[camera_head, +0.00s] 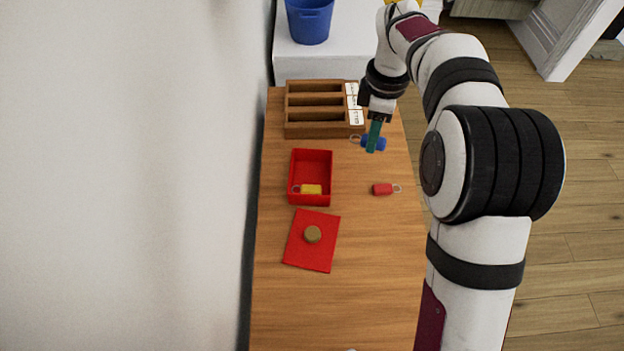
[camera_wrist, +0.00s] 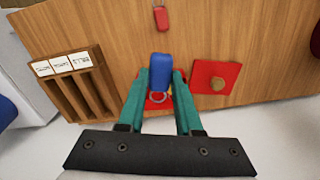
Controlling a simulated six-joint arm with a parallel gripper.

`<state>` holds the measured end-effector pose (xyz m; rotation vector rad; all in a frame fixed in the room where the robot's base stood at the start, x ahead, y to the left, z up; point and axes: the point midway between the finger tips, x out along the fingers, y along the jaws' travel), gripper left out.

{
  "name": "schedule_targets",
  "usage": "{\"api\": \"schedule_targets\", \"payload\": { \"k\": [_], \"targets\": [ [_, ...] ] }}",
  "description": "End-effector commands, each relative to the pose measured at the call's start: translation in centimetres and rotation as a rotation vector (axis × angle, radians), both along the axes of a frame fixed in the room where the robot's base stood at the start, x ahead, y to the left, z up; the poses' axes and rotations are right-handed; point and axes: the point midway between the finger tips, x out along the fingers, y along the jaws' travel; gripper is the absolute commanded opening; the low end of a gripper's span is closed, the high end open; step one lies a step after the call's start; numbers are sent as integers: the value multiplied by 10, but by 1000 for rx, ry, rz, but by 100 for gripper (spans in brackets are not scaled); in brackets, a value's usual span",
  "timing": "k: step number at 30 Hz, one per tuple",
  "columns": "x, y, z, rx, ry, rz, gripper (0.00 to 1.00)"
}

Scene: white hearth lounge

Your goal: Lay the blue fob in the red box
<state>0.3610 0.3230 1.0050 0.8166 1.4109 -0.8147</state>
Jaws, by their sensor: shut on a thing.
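The blue fob (camera_head: 375,142) with its metal ring is held between the teal fingers of my gripper (camera_head: 373,136), close to the wooden rack. In the wrist view the blue fob (camera_wrist: 161,70) sits between the two fingers of my gripper (camera_wrist: 160,82), which are shut on it. The open red box (camera_head: 297,178) stands on the table, left of and nearer than the gripper in the head view. A yellow fob (camera_head: 311,189) with a ring lies in it. In the wrist view the red box is mostly hidden behind the fob and fingers.
A red fob (camera_head: 382,189) lies on the table right of the box. The red lid (camera_head: 313,255) with a round knob lies in front of the box. A wooden rack (camera_head: 310,131) with labelled slots stands behind it. A blue bucket (camera_head: 309,22) stands on a white surface beyond.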

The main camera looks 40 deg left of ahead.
Motion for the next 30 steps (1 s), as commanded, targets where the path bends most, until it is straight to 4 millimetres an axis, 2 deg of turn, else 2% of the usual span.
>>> {"api": "schedule_targets", "payload": {
  "k": [3,5,12,15,18,24,30],
  "targets": [
    [-5,13,5,1,0,143,0],
    [-10,23,0,0,3,172,0],
    [-40,90,-44,0,1,177,0],
    [-48,109,-56,1,0,175,0],
    [-52,117,-64,0,1,172,0],
    [-53,118,-100,0,1,171,0],
    [-52,118,-103,1,1,170,0]
  ]
}}
